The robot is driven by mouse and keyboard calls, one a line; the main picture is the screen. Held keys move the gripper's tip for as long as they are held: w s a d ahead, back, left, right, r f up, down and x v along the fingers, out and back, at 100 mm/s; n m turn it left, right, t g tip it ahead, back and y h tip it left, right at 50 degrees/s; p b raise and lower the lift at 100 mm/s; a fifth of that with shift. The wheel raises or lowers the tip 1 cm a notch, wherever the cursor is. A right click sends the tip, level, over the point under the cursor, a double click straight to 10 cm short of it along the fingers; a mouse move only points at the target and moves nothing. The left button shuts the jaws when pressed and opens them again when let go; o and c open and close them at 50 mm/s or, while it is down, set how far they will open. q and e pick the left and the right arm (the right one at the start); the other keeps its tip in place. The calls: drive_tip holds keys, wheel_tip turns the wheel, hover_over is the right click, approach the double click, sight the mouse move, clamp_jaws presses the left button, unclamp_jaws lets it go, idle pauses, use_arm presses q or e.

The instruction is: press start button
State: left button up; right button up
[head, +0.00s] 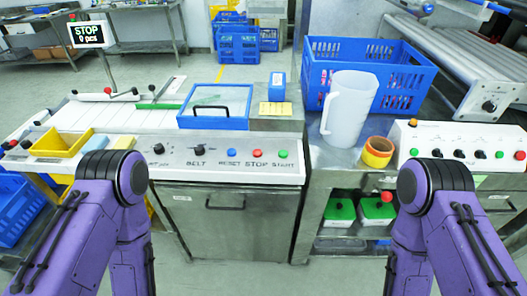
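The start button is the green button (283,154) at the right end of the white control panel (215,172). To its left are the red stop button (257,153) and the blue reset button (231,153), with printed labels below them. A display (86,34) at the back left reads "STOP" and "0 pcs". My two purple arms show at the lower left and lower right, apart from the buttons. Both grippers are outside the picture.
Black knobs (199,150) sit left of the buttons. A blue-framed tray (216,107) lies behind the panel. A second panel (465,138) has other buttons. Space before the start button looks clear.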

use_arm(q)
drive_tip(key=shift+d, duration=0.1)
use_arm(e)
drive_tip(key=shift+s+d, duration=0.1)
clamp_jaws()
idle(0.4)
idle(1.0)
